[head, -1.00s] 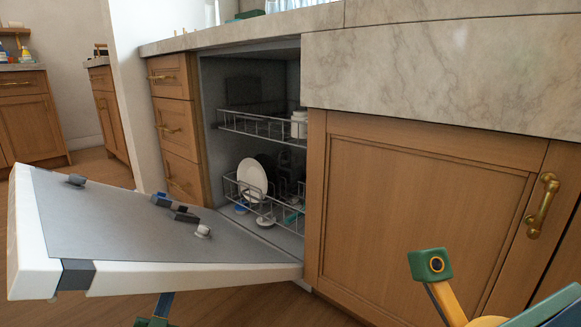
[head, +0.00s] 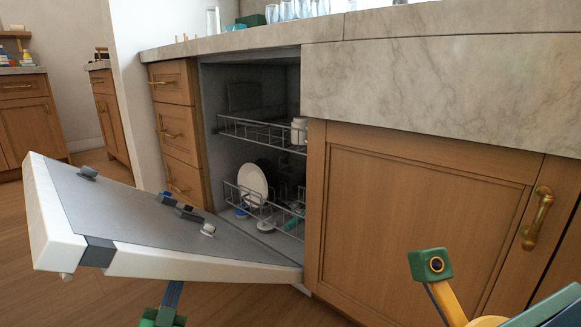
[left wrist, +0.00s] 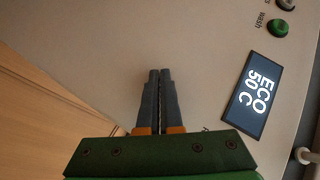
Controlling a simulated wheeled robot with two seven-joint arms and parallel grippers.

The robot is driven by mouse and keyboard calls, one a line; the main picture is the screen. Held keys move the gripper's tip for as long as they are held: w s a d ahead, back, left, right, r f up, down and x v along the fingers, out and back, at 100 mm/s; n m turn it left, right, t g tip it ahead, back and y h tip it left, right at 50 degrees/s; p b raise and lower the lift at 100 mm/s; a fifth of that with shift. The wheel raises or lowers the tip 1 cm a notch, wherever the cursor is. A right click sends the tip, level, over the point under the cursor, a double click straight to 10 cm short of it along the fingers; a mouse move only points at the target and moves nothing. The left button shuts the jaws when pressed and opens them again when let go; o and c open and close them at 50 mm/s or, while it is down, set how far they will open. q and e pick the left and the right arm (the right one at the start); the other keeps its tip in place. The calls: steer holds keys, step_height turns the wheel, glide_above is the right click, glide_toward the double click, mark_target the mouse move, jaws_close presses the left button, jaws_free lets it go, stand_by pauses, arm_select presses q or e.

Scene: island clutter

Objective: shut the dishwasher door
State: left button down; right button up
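The dishwasher door (head: 140,222) hangs open in the head view, its grey inner face up and its free end tilted above level. The dishwasher's interior (head: 225,95) is open behind it. My left arm reaches up under the door, and the door hides its fingers in the head view. In the left wrist view my left gripper (left wrist: 159,76) has its fingers together with nothing between them, in front of the door's outer panel (left wrist: 205,65). I cannot tell whether the tips touch it. My right gripper's fingers are out of view; only part of that arm shows at the lower right.
The upper rack (head: 262,132) and lower rack (head: 268,208) sit inside the dishwasher; a white plate (head: 253,186) stands in the lower one. Drawers (head: 176,130) flank the opening on the left and a cabinet door (head: 420,215) on the right. A marble counter (head: 440,75) runs above.

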mark_target(182, 244)
arm_select(q)
steer(key=shift+w+d+r+p, duration=0.3)
steer(key=shift+r, duration=0.3)
steer(key=shift+w+d+r+p, duration=0.25)
steer(key=shift+w+r+p, duration=0.1)
steer(key=shift+r, duration=0.3)
steer(key=shift+w+d+r+p, duration=0.3)
steer(key=shift+r, duration=0.3)
steer(key=shift+w+d+r+p, duration=0.2)
steer(key=shift+w+d+r, duration=0.2)
steer(key=shift+r, duration=0.25)
steer(key=shift+w+d+r+p, duration=0.2)
steer(key=shift+w+d+r, duration=0.2)
steer(key=shift+r, duration=0.25)
steer(key=shift+w+d+r+p, duration=0.2)
steer(key=shift+w+d+r, duration=0.1)
steer(key=shift+w+r, duration=0.3)
steer(key=shift+s, duration=0.1)
